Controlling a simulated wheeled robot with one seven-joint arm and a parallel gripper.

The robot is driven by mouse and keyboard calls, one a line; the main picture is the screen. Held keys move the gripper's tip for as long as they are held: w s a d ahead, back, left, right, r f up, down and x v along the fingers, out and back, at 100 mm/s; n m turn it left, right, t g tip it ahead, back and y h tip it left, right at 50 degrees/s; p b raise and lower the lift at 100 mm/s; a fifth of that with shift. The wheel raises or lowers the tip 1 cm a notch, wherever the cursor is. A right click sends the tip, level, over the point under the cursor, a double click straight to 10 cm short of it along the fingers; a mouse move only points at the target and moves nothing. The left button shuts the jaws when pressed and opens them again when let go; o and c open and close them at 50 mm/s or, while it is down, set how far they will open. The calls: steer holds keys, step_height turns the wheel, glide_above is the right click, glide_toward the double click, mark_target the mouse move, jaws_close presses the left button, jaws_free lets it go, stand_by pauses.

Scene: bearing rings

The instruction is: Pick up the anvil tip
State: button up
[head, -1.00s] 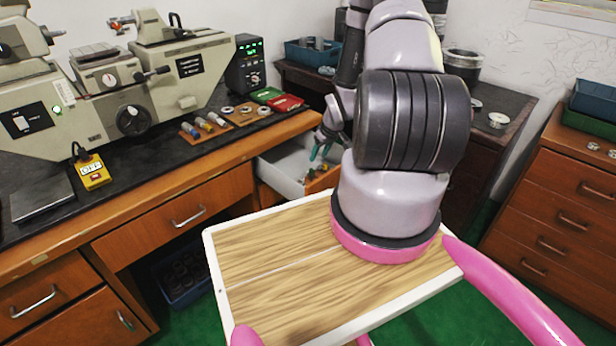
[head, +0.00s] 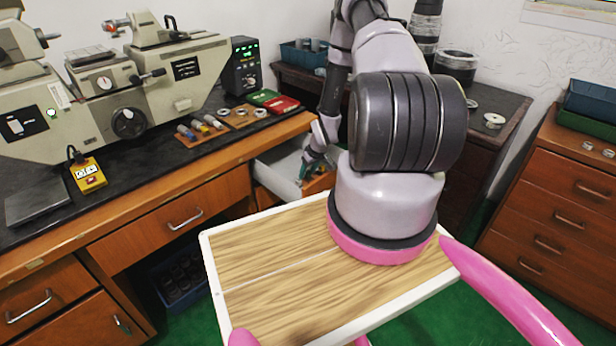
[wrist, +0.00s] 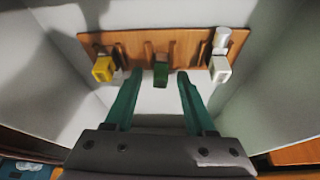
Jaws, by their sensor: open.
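In the wrist view a wooden rack (wrist: 190,42) inside the drawer holds a yellow block-shaped piece (wrist: 103,69) at left, a green piece (wrist: 160,74) in the middle and a white piece (wrist: 221,69) at right. A pale grey cylinder (wrist: 221,38) stands behind the white piece. Which of these is the anvil tip I cannot tell. My gripper (wrist: 155,85) is open, its two teal fingers apart. The green piece shows between and beyond the fingertips, and nothing is held. In the head view my gripper (head: 304,168) is low in the open drawer, and the rack there is small and partly hidden.
The white-walled drawer (head: 276,178) encloses my gripper on its sides. The bench (head: 150,165) above it carries a grey measuring machine (head: 130,95) and small parts. A dark cabinet (head: 500,130) stands behind my arm. A brown drawer cabinet (head: 545,200) is at right.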

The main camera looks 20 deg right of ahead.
jaws_close()
steer(key=shift+r, duration=0.15)
